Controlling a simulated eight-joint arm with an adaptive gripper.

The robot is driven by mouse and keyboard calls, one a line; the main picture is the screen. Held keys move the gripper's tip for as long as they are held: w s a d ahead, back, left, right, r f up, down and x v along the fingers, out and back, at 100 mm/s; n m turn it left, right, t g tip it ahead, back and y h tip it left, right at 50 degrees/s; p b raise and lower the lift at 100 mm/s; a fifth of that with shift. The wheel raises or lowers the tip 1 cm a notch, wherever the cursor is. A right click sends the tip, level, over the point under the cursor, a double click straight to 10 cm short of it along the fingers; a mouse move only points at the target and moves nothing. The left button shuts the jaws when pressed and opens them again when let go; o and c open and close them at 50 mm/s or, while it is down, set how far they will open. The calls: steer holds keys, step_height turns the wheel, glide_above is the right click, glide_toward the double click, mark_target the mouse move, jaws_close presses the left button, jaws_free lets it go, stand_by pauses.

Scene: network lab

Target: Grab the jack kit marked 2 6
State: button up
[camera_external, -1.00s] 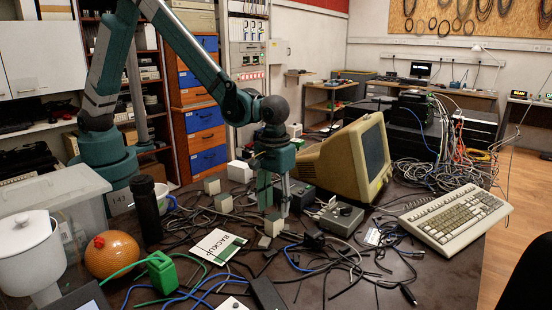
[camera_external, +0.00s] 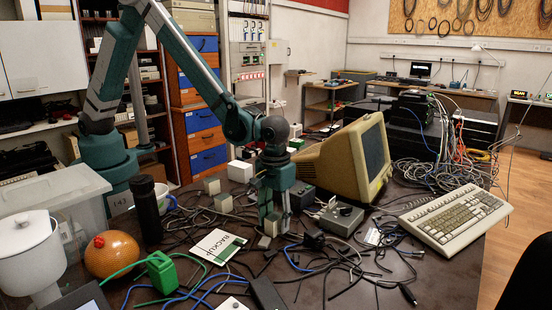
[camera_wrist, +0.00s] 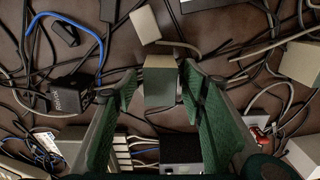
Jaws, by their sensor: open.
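Several small beige blocks, likely the jack kits, lie about the table. I cannot read the mark 2 6 on any of them. One block (camera_wrist: 160,84) is between the green fingers of my gripper (camera_wrist: 160,76) in the wrist view. The fingers are spread on either side of it, with small gaps, and do not appear to grip it. In the external view, my gripper (camera_external: 275,220) points down low over the table, and its fingers partly hide this block (camera_external: 273,226). Another block (camera_external: 264,242) lies just in front, and it also shows in the wrist view (camera_wrist: 145,24).
More blocks (camera_external: 223,203) stand to the left, near tangled cables. A beige monitor (camera_external: 345,160) and a grey switch box (camera_external: 341,217) stand close on the right. The white BACKUP card (camera_external: 218,246) lies front left. A keyboard (camera_external: 456,218) is further right.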

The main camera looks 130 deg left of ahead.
steer(key=shift+f, duration=0.6)
steer(key=shift+c, duration=0.5)
steer(key=c, duration=0.9)
